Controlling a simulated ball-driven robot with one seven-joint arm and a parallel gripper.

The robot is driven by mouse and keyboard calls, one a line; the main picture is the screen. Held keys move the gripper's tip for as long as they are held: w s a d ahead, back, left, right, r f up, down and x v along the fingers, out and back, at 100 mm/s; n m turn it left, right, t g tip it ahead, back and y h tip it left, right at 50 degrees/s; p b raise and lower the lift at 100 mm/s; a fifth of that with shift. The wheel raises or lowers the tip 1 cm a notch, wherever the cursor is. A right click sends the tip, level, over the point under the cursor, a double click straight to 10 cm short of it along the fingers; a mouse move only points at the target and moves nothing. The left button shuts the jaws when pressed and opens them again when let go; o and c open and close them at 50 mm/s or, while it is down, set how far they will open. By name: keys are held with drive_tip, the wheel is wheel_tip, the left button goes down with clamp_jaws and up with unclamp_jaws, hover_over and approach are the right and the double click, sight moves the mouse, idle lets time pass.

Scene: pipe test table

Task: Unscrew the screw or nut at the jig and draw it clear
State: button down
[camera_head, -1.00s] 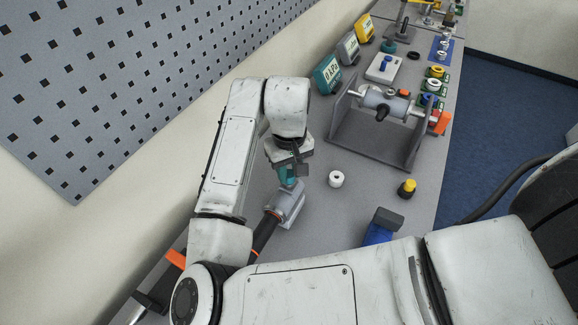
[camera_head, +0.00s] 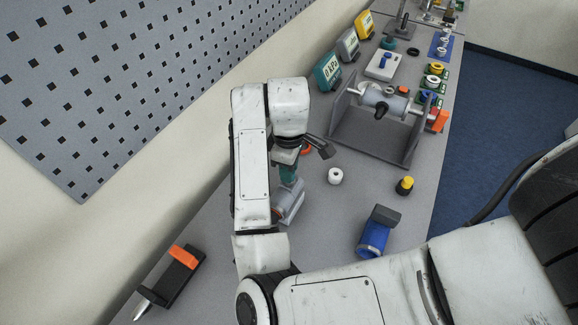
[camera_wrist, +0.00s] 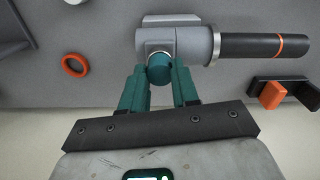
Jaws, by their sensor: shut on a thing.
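A grey metal fitting (camera_head: 289,207) lies on the table below my gripper; the wrist view shows it (camera_wrist: 180,42) with a black tube (camera_wrist: 265,46) on its right. A round teal screw head or cap (camera_wrist: 159,70) stands on the fitting's near side. My gripper (camera_wrist: 159,82) is shut on this teal piece, with one teal finger on each side. In the head view my gripper (camera_head: 288,174) is just above the fitting, and my arm hides the tube. I cannot tell whether the teal piece is still seated in the fitting.
A red-orange ring (camera_wrist: 74,64) lies beside the fitting. A white ring (camera_head: 335,176), a yellow-topped black knob (camera_head: 404,186) and a blue cylinder part (camera_head: 373,240) stand to the right. A grey frame (camera_head: 370,135) with a shaft stands behind. A black block (camera_head: 170,280) with orange is front left.

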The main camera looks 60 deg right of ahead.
idle(0.3)
drive_tip(key=n, duration=0.4)
drive_tip(key=shift+n, duration=0.7)
drive_tip(key=shift+n, duration=1)
drive_tip(key=shift+r, duration=1.4)
drive_tip(key=shift+r, duration=0.1)
drive_tip(key=shift+r, duration=2.95)
